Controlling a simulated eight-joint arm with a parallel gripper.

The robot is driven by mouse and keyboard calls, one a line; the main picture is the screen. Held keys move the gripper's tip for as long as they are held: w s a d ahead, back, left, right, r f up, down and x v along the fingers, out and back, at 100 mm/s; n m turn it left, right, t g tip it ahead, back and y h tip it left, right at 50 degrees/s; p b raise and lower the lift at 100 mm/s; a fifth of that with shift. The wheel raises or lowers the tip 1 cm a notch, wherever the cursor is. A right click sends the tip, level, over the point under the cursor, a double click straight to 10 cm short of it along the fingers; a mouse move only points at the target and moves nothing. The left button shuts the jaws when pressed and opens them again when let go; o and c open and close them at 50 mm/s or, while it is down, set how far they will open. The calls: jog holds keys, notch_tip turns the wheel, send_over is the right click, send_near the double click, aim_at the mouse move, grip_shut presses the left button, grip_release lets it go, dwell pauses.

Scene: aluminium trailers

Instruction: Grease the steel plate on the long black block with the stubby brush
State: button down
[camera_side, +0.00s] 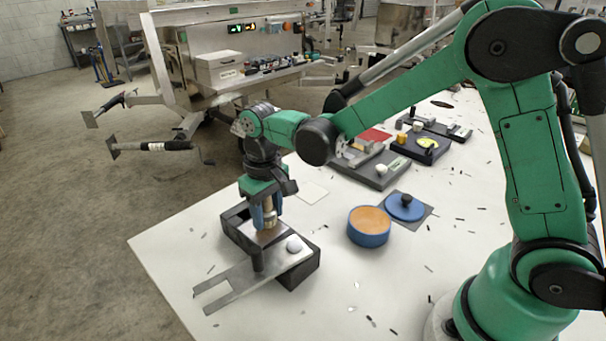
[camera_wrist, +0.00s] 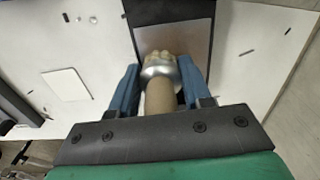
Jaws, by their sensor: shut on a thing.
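My gripper (camera_side: 265,219) is shut on the stubby brush (camera_wrist: 160,92), which has a wooden handle, a silver ferrule and pale bristles. It points down over the steel plate (camera_wrist: 200,41). The plate also shows in the side view (camera_side: 262,240), flat on the long black block (camera_side: 304,272). The bristles are at or just above the plate; I cannot tell if they touch. An open blue tub (camera_side: 369,235) of orange-brown grease stands right of the block. Any grease on the bristles cannot be made out.
A forked metal bar (camera_side: 235,284) with a white knob and a dark post lies across the block's near end. A blue lid (camera_side: 394,212) with a black knob rests on a grey mat. Grey and dark trays of parts stand farther back. Small dark scraps dot the white table.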

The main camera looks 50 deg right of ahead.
jog(key=shift+d, duration=0.85)
jog(key=shift+s+d, duration=0.1)
jog(key=shift+d, duration=0.15)
jog(key=shift+s+a, duration=0.1)
jog(key=shift+s, duration=0.3)
jog(key=shift+w+a, duration=0.1)
jog(key=shift+a, duration=3.4)
jog(key=d, duration=0.4)
jog(key=shift+d, duration=1.5)
notch_tip(320, 180, up, 8)
